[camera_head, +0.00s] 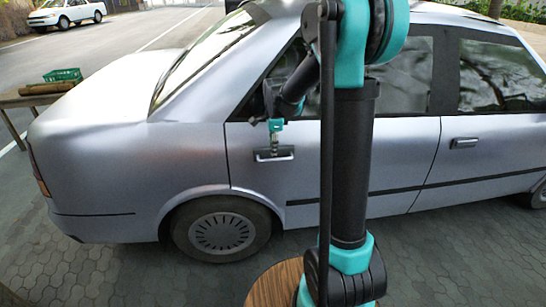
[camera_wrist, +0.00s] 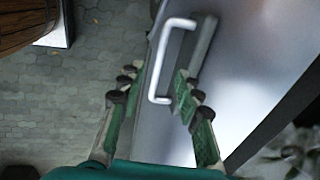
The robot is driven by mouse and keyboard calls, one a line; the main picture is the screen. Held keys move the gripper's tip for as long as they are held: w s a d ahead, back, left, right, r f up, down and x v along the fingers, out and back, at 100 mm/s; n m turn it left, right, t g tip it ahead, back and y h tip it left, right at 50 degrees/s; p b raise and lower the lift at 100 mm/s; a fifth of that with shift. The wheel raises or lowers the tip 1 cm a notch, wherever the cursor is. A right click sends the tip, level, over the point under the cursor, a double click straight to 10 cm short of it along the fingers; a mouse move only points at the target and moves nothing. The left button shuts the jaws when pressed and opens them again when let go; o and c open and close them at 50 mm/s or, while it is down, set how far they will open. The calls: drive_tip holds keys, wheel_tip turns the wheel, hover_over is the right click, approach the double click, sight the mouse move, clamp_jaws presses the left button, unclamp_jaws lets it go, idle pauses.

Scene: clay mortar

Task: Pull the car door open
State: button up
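The silver car (camera_head: 110,125) stands side-on across the head view. Its door (camera_head: 390,150) nearest my arm looks flush with the body, partly hidden behind my arm. The door's pale bar handle (camera_head: 274,156) sits on a dark recess plate low on the door's left part. My gripper (camera_head: 275,140) is just above this handle, pointing down. In the wrist view the handle (camera_wrist: 166,50) shows as a bracket-shaped bar. My gripper's green-padded fingers are spread, one on each side of the handle's near end. I cannot tell whether either finger touches it.
A second handle (camera_head: 464,143) is on the other door to the right. A wooden table (camera_head: 22,100) with a green crate (camera_head: 62,75) stands at the far left. A wooden barrel (camera_wrist: 22,22) shows in the wrist view's upper left.

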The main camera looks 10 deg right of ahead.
sight(273, 160)
drive_tip(key=f, duration=0.2)
drive_tip(key=w+f, duration=0.1)
drive_tip(key=f, duration=0.2)
drive_tip(key=shift+f, duration=0.35)
clamp_jaws()
